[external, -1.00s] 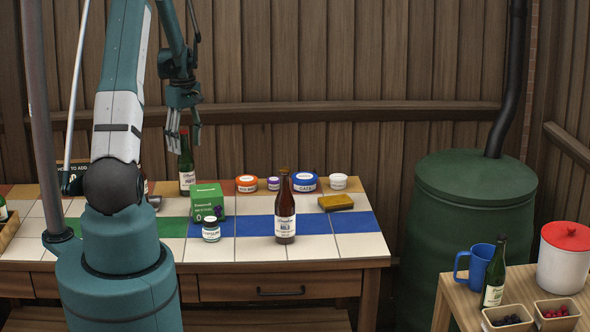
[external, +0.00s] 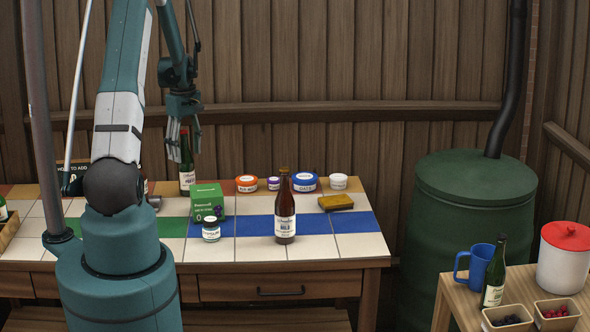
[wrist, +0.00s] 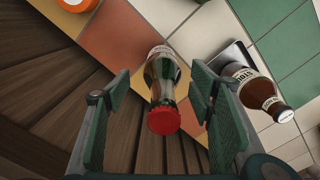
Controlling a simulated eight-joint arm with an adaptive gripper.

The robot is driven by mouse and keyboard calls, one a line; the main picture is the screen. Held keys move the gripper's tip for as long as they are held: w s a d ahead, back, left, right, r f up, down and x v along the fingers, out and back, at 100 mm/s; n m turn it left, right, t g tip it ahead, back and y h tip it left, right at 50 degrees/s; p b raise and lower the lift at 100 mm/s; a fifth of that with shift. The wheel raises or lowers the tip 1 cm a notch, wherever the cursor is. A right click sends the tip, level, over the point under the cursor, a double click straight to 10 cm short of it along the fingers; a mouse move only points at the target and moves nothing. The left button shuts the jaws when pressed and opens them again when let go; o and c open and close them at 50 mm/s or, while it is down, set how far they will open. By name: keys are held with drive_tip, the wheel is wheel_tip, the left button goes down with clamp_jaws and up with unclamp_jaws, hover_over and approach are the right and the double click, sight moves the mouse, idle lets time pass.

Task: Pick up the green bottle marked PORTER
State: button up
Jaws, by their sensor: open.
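A green bottle with a red cap (external: 187,175) stands upright at the back of the tiled table, behind the green box; its label is too small to read surely. My gripper (external: 183,145) is open, pointing down over this bottle's top, its fingers partly covering the neck. In the wrist view the red-capped bottle (wrist: 163,70) lies between the two open fingers of my gripper (wrist: 157,100), with gaps on both sides. Other green bottles stand on the right side table (external: 495,275) and at the left edge (external: 3,210).
A brown bottle (wrist: 250,88) stands close right of my fingers in the wrist view. The green box (external: 207,201), a small jar (external: 211,230) and a brown MILD bottle (external: 285,210) stand nearer the front. Tubs (external: 246,184) line the back. The wooden fence (external: 300,70) is close behind.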

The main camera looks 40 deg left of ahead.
sight(192, 163)
drive_tip(key=shift+s+f, duration=0.15)
drive_tip(key=shift+f, duration=2.3)
drive_tip(key=c, duration=1.3)
